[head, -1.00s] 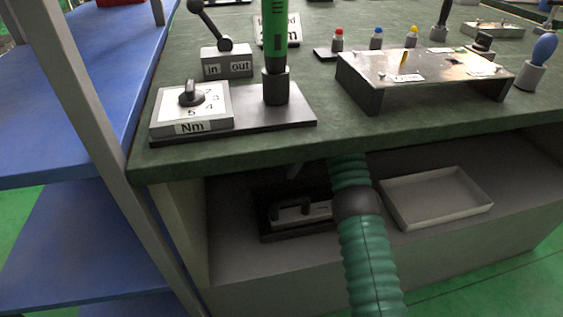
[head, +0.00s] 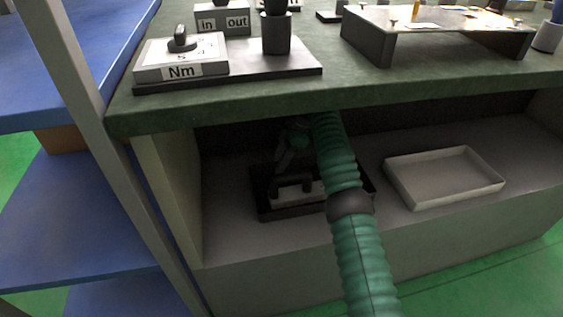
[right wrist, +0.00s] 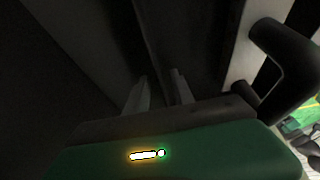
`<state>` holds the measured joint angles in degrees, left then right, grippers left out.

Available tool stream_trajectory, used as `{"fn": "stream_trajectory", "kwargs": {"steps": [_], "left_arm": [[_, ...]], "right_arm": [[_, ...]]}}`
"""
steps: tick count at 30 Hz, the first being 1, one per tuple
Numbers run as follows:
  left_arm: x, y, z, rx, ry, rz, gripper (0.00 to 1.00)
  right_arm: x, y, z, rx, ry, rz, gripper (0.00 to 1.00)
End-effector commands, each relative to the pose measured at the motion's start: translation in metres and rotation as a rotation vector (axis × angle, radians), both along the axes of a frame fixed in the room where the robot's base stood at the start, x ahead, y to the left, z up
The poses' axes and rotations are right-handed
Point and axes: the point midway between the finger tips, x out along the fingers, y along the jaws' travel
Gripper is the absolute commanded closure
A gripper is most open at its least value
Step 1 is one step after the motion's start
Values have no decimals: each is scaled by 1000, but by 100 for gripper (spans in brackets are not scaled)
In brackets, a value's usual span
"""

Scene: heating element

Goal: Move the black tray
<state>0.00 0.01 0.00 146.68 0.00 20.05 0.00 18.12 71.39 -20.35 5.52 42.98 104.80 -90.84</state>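The black tray (head: 265,209) lies on the shelf under the green-topped table, left of a pale tray. It holds a light block with a black handle (head: 292,185). My right arm crosses over the tray's right part and hides some of it. My right gripper (head: 281,164) is at the tray's far side, close to its rear rim. In the right wrist view the two fingers (right wrist: 158,86) are apart, with a dark thin edge between them that looks like the tray's wall. Contact cannot be told. The handle (right wrist: 285,62) shows at right there. My left gripper is out of view.
A pale empty tray (head: 445,178) stands right on the same shelf. The tabletop (head: 340,88) overhangs close above my right arm. The cabinet's side wall (head: 172,190) and a grey rack post (head: 92,110) bound the left. Bare shelf lies in front of the black tray.

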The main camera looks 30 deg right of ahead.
Motion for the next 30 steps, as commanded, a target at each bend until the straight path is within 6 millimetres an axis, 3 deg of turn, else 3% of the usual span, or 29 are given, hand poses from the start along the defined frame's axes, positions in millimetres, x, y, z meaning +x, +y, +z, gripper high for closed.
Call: {"fn": "stream_trajectory", "kwargs": {"steps": [2, 8, 30], "left_arm": [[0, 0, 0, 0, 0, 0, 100], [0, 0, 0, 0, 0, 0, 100], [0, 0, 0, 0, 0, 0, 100]], "right_arm": [[0, 0, 0, 0, 0, -1, 74], [0, 0, 0, 0, 0, -1, 100], [0, 0, 0, 0, 0, -1, 100]]}}
